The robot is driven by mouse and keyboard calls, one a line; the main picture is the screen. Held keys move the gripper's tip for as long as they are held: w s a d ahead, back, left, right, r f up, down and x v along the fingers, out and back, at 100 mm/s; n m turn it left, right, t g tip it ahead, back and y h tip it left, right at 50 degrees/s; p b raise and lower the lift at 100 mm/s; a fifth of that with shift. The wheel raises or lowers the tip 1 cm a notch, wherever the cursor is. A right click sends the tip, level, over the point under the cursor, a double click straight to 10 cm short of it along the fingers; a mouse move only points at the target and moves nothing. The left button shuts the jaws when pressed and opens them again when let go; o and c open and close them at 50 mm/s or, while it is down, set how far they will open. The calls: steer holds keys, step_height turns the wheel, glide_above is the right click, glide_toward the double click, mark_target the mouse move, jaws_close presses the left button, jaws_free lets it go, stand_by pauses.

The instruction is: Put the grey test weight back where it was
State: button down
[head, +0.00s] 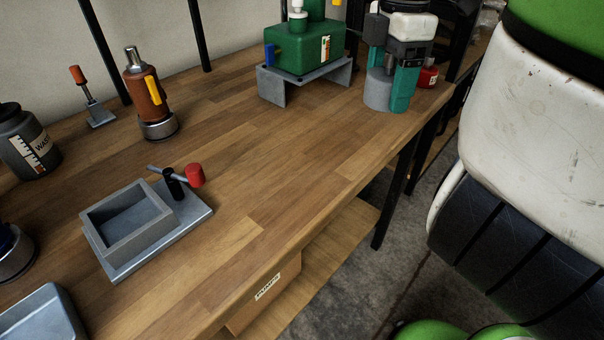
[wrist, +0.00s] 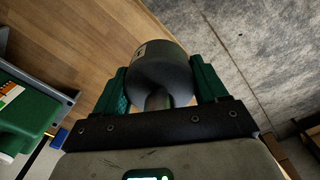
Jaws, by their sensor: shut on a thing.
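The grey test weight (head: 377,92) is a grey cylinder near the right end of the wooden bench in the head view. It also shows in the wrist view (wrist: 160,75), with a small pale label on its side. My gripper (head: 392,98) is shut on it, with a teal finger on each side in the wrist view (wrist: 158,88). The weight is upright in the head view. I cannot tell whether its base touches the bench (head: 290,150) or is slightly above it.
A green machine (head: 303,48) on a grey stand (head: 335,72) is left of my gripper; a red container (head: 428,76) is behind it. A grey tray (head: 125,218), brown bottle (head: 141,92) and dark jar (head: 28,145) stand farther left. The bench middle is clear.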

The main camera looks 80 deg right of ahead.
steer(key=shift+a+f, duration=0.25)
steer(key=shift+w+a+f+n, duration=0.1)
steer(key=shift+w+a+n, duration=0.05)
steer(key=shift+w+n, duration=0.15)
steer(key=w+d+f+p, duration=0.1)
steer(key=w+f+p, duration=0.1)
steer(key=w+p, duration=0.2)
glide_above(303, 150)
steer(key=f, duration=0.7)
steer(key=shift+s+f, duration=0.2)
steer(key=shift+f, duration=0.1)
steer(key=shift+w+f, duration=0.15)
steer(key=shift+f, duration=1.5)
steer(key=shift+f, duration=0.1)
steer(key=shift+c, duration=0.2)
jaws_free()
steer(key=shift+f, duration=0.1)
